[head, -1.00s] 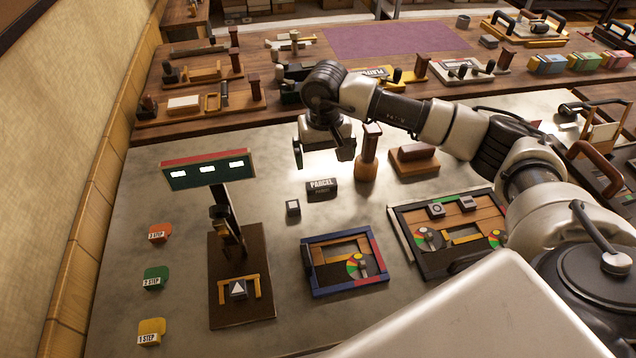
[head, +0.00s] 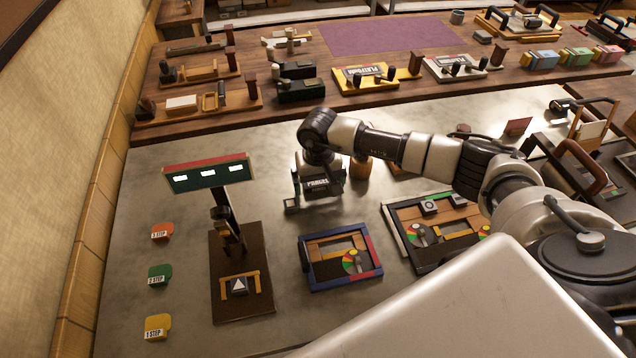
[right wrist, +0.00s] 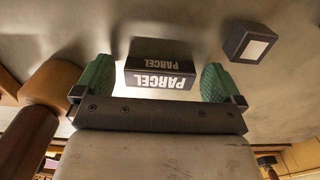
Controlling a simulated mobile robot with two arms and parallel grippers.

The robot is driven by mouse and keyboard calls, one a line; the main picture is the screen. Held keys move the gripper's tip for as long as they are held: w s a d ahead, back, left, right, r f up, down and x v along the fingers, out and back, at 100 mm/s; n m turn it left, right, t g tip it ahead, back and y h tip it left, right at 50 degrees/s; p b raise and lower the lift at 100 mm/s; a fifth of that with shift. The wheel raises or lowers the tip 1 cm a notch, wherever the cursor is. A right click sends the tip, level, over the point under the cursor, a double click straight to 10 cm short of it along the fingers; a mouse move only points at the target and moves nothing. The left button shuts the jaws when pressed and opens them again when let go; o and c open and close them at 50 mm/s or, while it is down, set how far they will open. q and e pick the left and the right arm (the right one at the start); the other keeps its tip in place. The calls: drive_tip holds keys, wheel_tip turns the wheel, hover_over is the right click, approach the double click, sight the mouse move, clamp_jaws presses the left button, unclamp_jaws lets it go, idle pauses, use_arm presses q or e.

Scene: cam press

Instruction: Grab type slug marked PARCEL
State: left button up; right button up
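The dark type slug marked PARCEL (head: 318,185) rests on the grey metal tabletop, its white lettering showing in the head view. My right gripper (head: 319,196) is down at it. In the right wrist view the slug (right wrist: 160,78) sits between the two green-padded fingers (right wrist: 158,82), with a narrow gap visible on each side. The gripper is open around it and not closed on it. My left gripper is not in view.
A small dark block with a pale square face (right wrist: 250,42) lies close beside the slug. A wooden-handled stamp (head: 360,168) stands right of my gripper. A blue-and-red framed panel (head: 342,257) and a dark stand with a sign (head: 240,298) are nearer the front.

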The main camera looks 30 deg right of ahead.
drive_tip(key=c, duration=0.4)
drive_tip(key=shift+r, duration=0.1)
drive_tip(key=c, duration=0.6)
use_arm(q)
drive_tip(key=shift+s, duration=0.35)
use_arm(e)
drive_tip(key=shift+w, duration=0.1)
